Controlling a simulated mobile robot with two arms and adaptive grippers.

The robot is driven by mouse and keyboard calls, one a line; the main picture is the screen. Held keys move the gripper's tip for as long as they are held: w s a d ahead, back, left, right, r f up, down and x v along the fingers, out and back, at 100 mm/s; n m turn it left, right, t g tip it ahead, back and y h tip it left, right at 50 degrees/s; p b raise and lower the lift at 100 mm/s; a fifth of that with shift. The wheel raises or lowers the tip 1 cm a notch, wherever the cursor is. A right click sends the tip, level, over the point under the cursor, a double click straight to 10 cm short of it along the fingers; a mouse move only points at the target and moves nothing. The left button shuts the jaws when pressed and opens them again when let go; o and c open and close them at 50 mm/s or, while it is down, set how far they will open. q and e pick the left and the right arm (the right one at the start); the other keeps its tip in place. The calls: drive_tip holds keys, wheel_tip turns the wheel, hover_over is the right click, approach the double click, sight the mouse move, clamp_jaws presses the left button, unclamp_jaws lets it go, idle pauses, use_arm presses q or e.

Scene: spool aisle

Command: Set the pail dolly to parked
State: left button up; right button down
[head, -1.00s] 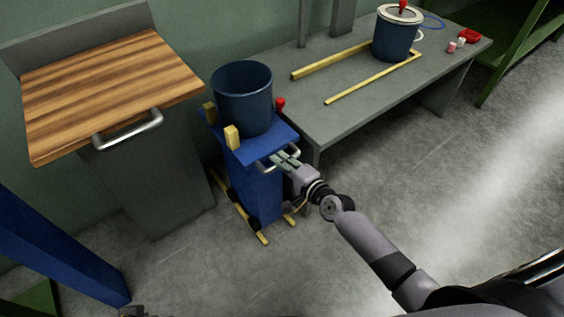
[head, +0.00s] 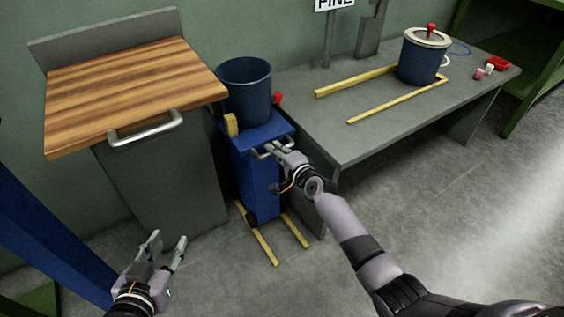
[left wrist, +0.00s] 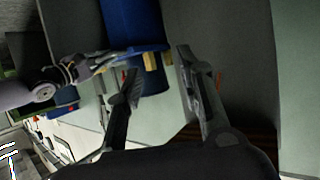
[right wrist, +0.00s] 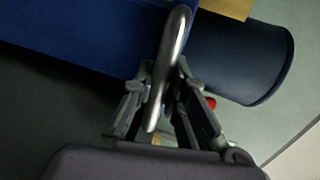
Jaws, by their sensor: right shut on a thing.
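The blue pail dolly (head: 256,186) stands between the wood-topped cabinet and the grey bench, with a dark blue open pail (head: 245,90) on its top. Its metal handle shows in the right wrist view (right wrist: 172,62). My right gripper (head: 273,150) is shut on this handle. Yellow floor strips (head: 262,238) run out in front of the dolly. My left gripper (head: 167,243) is open and empty, low in front of the cabinet. In the left wrist view the dolly (left wrist: 134,25) shows beyond its spread fingers.
The wood-topped cabinet (head: 170,182) with a bar handle stands to the left. The grey bench (head: 390,118) on the right bears a lidded pail (head: 421,62) and yellow strips. A blue post (head: 45,240) is at the left. Open floor lies at the right front.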

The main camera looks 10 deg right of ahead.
use_arm(q)
drive_tip(key=r, duration=0.1)
drive_tip(key=r+t, duration=0.1)
drive_tip(key=w, duration=0.1)
drive_tip(key=shift+w+d+r+t, duration=0.1)
drive_tip(key=shift+d+r+t, duration=0.2)
drive_tip(key=shift+d+r, duration=0.1)
use_arm(e)
drive_tip(key=shift+w+a+r, duration=0.1)
drive_tip(key=shift+w+r, duration=0.1)
drive_tip(key=shift+w, duration=0.4)
drive_tip(key=c, duration=2)
unclamp_jaws()
drive_tip(key=shift+o, duration=1.4)
drive_tip(key=shift+w+a+f, duration=0.15)
drive_tip(key=shift+f, duration=0.05)
drive_tip(key=shift+o, duration=0.8)
use_arm(q)
drive_tip(key=shift+w+f, duration=0.1)
drive_tip(key=shift+w, duration=0.05)
